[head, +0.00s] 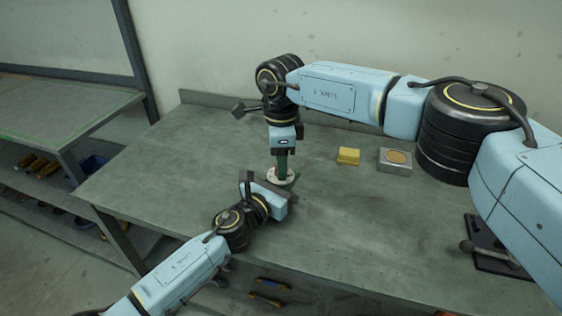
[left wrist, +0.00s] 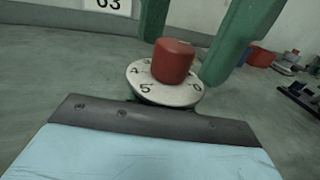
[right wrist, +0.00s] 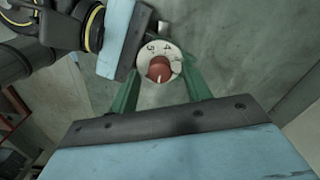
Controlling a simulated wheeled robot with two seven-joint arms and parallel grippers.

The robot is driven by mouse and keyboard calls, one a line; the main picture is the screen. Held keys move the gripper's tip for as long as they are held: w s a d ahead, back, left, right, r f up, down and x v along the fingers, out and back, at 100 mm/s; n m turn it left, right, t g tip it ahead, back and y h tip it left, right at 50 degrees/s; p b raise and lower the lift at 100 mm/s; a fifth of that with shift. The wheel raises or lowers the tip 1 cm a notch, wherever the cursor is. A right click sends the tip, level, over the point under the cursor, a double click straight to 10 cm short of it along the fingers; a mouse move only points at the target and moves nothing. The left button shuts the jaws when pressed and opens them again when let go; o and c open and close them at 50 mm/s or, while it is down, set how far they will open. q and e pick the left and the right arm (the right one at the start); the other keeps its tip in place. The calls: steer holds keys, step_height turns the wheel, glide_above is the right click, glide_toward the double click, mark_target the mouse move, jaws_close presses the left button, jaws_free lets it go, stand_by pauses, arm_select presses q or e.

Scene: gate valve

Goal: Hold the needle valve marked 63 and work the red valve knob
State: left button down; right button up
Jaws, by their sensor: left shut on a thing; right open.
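The needle valve has a white numbered dial (head: 280,174) and a red knob (left wrist: 173,61) on top. My left gripper (head: 285,184) reaches in low from the front and is shut on the valve below the dial; its fingertips are mostly hidden. My right gripper (head: 281,165) points down from above and is open. Its green fingers stand on either side of the red knob, which also shows in the right wrist view (right wrist: 159,68). I cannot tell whether they touch it. A white number plate (left wrist: 107,4), partly cut off, shows behind the valve in the left wrist view.
A yellow block (head: 348,156) and a grey box with a round tan top (head: 395,168) lie right of the valve. A black plate with a lever (head: 496,255) is at the bench's right. The left part of the bench (head: 150,165) is clear. A shelf unit (head: 55,120) stands left.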

steer(key=shift+f, duration=0.45)
steer(key=shift+c, duration=0.2)
steer(key=c, duration=1)
steer(key=shift+o, duration=0.2)
steer(key=shift+m, duration=0.4)
steer(key=m, duration=0.2)
steer(key=shift+m, duration=2.1)
